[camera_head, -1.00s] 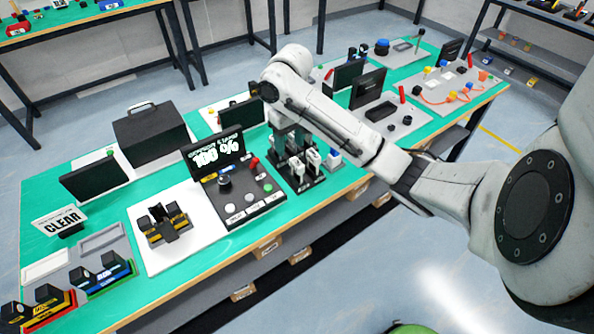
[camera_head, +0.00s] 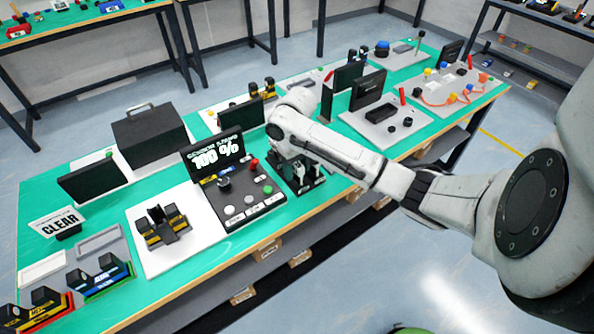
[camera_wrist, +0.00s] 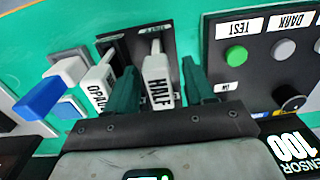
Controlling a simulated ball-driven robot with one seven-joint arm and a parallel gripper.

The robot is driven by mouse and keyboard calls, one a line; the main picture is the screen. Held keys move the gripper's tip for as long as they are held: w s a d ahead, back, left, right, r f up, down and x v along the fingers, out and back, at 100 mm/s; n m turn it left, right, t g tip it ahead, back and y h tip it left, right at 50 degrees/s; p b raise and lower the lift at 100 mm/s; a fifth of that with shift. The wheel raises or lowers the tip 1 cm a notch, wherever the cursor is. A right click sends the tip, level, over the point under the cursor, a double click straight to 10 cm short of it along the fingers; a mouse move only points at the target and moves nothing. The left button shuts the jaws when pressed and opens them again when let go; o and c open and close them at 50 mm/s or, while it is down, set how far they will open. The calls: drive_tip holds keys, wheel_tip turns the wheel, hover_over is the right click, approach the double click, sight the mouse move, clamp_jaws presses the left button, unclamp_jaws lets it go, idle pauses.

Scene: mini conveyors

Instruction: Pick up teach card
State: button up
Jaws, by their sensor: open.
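My gripper (camera_wrist: 158,68) is open, with its two green fingers pointing at a dark card rack. A white card marked HALF (camera_wrist: 158,84) stands upright between the fingers; I cannot tell whether they touch it. Another white card, its label starting OPA (camera_wrist: 98,88), stands to the left, outside the fingers. No card shows a readable "teach" label, so I cannot tell which is the teach card. In the head view the rack (camera_head: 313,184) sits beside the button panel, with my arm over it and hiding part of it.
A dark panel with buttons (camera_head: 250,203) and a screen reading 100 % (camera_head: 213,153) stands close left of the rack. Bare green table (camera_wrist: 235,12) shows behind the rack.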

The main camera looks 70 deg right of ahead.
drive_tip(key=shift+f, duration=0.35)
drive_tip(key=shift+c, duration=0.3)
clamp_jaws()
drive_tip(key=shift+r, duration=0.1)
